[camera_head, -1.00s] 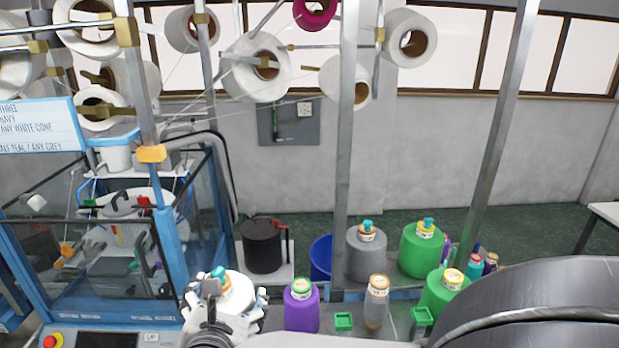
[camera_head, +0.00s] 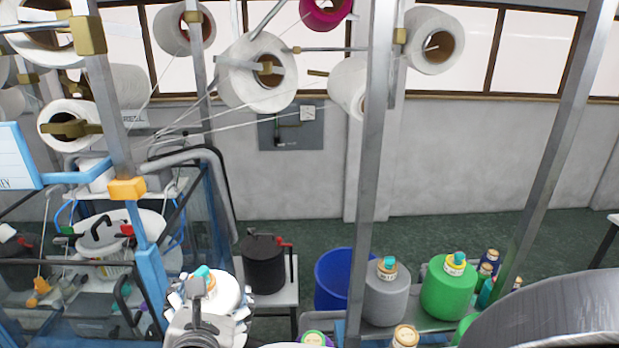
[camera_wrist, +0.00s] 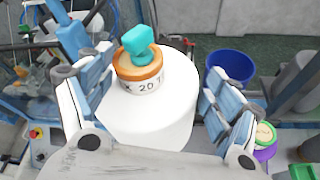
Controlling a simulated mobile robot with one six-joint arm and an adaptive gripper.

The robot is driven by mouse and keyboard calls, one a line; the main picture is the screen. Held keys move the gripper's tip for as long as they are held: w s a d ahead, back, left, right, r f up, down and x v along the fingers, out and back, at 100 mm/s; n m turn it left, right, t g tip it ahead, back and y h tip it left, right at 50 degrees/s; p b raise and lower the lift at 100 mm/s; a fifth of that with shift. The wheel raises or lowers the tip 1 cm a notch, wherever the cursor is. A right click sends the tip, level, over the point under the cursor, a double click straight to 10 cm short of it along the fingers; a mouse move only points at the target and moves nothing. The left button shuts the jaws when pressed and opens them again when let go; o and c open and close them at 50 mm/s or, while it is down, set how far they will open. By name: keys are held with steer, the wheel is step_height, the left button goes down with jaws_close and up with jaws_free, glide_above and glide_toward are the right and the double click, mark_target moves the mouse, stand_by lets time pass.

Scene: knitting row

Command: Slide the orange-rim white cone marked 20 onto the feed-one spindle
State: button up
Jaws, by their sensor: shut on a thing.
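The white cone (camera_wrist: 150,115) has an orange rim marked 20 (camera_wrist: 140,80) and a teal piece (camera_wrist: 137,42) on top. It stands roughly upright in my gripper (camera_wrist: 155,95), between the two blue-padded fingers. In the head view the same cone (camera_head: 224,294) is low left of centre, with my gripper (camera_head: 208,306) around it. Rods and brass-ended spindles, most with white cones, cross the top of the head view. I cannot tell which spindle is feed one.
Metal posts (camera_head: 373,150) rise in front of the rack cones (camera_head: 258,72). A glazed blue-framed machine (camera_head: 150,260) stands left. A black canister (camera_head: 264,263), a blue bin (camera_head: 335,278), a grey cone (camera_head: 386,300) and a green cone (camera_head: 449,290) stand beyond. Open floor lies behind.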

steer(key=shift+w+f+b, duration=0.1)
steer(key=shift+f+b, duration=2.7)
steer(key=shift+f, duration=1.65)
step_height(320, 180, down, 8)
steer(key=b, duration=0.8)
steer(key=shift+b, duration=0.4)
steer(key=o, duration=2)
steer(key=shift+f, duration=0.1)
steer(key=shift+f, duration=0.15)
step_height(320, 180, up, 10)
steer(key=shift+r, duration=0.15)
